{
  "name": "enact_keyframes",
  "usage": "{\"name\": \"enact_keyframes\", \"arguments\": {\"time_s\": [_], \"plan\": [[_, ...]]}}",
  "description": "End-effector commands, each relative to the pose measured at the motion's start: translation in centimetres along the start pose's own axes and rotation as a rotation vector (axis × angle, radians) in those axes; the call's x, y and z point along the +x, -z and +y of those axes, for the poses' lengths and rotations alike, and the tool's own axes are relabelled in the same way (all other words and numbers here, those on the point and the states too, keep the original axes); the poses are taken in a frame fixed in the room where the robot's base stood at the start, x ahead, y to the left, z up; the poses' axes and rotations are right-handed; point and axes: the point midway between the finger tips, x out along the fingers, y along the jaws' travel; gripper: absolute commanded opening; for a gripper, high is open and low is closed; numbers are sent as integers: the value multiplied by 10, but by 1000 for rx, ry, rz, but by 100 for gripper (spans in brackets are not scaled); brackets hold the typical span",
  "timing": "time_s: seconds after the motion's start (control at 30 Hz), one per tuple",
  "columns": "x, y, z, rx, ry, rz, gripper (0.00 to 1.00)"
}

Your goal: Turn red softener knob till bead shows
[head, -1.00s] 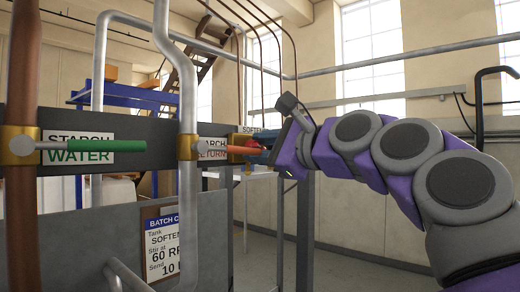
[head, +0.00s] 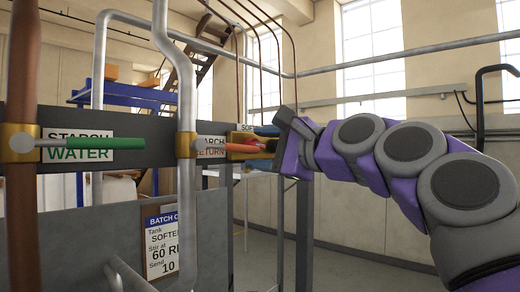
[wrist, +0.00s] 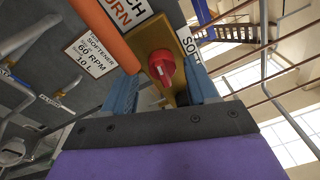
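The red softener knob (wrist: 162,67) sits on a brass fitting in the wrist view, its round end facing my camera. My gripper (head: 262,141) reaches the brass block at the right end of the dark panel in the head view. In the wrist view its blue fingers stand apart, one on each side of the knob, with gaps between, so it looks open. I cannot make out the bead.
An orange-handled valve (head: 222,146) is close left of my gripper. A green-handled valve (head: 92,144) is farther left. A grey vertical pipe (head: 187,90) stands before the panel. A batch card (head: 161,242) hangs below. Thin pipes rise behind.

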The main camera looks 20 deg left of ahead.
Motion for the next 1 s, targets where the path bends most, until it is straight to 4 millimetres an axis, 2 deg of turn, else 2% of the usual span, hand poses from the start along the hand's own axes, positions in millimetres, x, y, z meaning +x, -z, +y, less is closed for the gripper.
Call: {"name": "enact_keyframes", "arguments": {"time_s": [0.2,0.37,0.57,0.8,1.0], "plan": [[4,-4,0,-2,1,0,58],[-4,-4,-1,-2,4,0,58],[-35,-3,-1,0,5,-1,58],[-90,0,-2,0,8,-1,58],[-129,1,0,0,5,1,58]]}}
